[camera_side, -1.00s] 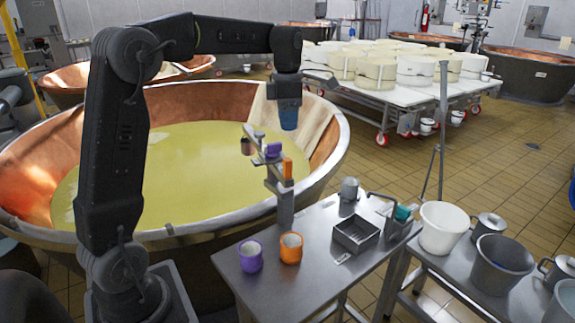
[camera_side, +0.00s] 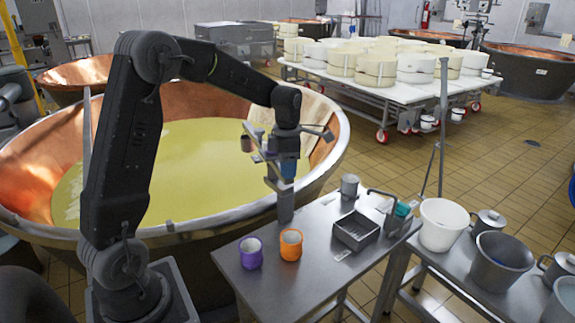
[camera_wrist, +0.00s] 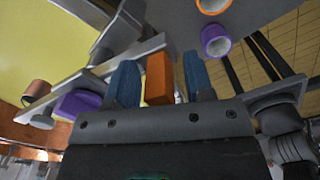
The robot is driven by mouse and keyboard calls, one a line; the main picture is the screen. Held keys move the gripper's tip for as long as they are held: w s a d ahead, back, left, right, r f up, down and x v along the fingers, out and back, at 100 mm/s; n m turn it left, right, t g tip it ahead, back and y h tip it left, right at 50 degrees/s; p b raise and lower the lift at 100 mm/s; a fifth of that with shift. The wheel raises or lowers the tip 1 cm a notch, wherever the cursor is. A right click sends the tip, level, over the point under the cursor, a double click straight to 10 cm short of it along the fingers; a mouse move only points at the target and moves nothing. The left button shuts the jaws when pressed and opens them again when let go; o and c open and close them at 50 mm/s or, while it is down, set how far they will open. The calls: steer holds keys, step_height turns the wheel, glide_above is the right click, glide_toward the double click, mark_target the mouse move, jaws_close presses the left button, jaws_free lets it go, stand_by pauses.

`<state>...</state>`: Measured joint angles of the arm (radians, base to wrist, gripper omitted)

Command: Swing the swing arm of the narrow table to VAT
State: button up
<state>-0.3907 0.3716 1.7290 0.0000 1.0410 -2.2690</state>
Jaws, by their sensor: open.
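The narrow metal table (camera_side: 310,285) stands in front of the big copper vat (camera_side: 45,150), which holds yellow liquid. The swing arm (camera_side: 255,149) sits on a post (camera_side: 285,208) at the table's far edge and reaches over the vat. In the wrist view the swing arm (camera_wrist: 100,67) carries an orange block (camera_wrist: 159,78), a purple block (camera_wrist: 76,104) and a copper-coloured cup (camera_wrist: 37,90). My gripper (camera_side: 288,170) is open at the swing arm. In the wrist view its blue fingers (camera_wrist: 161,80) stand either side of the orange block, with gaps visible. The side view hides this block.
A purple cup (camera_side: 251,256), an orange cup (camera_side: 290,245), a metal tray (camera_side: 356,230) and a grey mug (camera_side: 349,186) stand on the narrow table. White and grey buckets (camera_side: 441,225) stand on a bench to the right. The space above the vat's liquid is mostly clear.

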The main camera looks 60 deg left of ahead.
jaws_close()
stand_by(0.5)
